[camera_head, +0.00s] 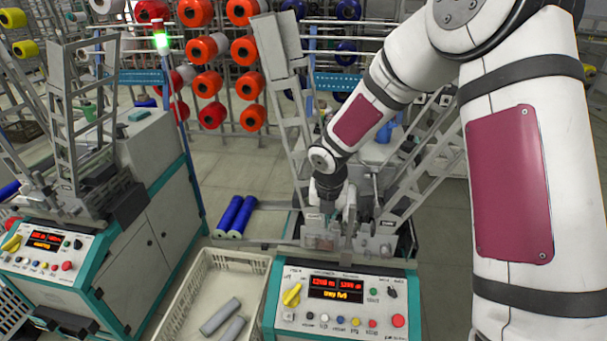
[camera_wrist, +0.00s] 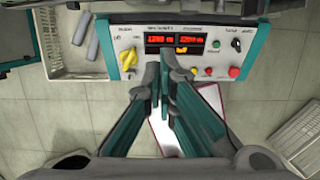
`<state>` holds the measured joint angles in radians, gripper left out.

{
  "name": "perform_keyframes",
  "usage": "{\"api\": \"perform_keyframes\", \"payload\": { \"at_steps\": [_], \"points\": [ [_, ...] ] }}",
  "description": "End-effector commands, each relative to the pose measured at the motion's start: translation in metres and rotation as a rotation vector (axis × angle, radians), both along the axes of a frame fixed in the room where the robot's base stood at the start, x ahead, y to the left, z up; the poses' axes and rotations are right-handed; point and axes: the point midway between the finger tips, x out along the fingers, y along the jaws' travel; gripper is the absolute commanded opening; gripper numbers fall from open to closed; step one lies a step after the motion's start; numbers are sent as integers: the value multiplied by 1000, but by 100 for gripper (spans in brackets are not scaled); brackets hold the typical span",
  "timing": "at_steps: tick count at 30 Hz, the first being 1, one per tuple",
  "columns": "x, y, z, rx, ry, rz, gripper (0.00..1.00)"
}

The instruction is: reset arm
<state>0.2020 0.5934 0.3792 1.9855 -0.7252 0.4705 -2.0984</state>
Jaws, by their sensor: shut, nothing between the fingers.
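My gripper (camera_wrist: 162,66) shows in the wrist view with its two fingers together and nothing between them. Its fingertips overlap the lower edge of the display on the winding machine's control panel (camera_wrist: 128,33); I cannot tell the gap in depth. In the head view my white and dark red arm reaches in from the right, and its dark wrist end is over the machine's top behind the control panel (camera_head: 280,318). The fingertips are hard to make out there. The panel has a lit red display (camera_head: 336,289), a yellow knob (camera_head: 291,295) and several coloured buttons.
A white crate (camera_head: 183,312) with grey tubes (camera_head: 220,316) stands left of the machine. Two blue bobbins (camera_head: 236,216) lie behind it. A second machine (camera_head: 150,225) stands at the left. Racks of orange spools (camera_head: 207,83) fill the back. Another crate (camera_wrist: 300,142) lies on the floor.

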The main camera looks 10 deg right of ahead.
Motion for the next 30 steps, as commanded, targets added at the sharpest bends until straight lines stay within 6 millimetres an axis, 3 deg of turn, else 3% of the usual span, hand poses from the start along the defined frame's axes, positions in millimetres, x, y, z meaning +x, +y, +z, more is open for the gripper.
{"api": "perform_keyframes", "payload": {
  "at_steps": [5, 11, 21, 30],
  "points": [
    [-4, -5, 16, 1, -16, -78, 0],
    [-25, -20, 71, 26, -84, -386, 0],
    [-85, -40, 161, 163, -228, -1010, 0],
    [-151, -47, 218, 374, -327, -1550, 0]
  ]
}}
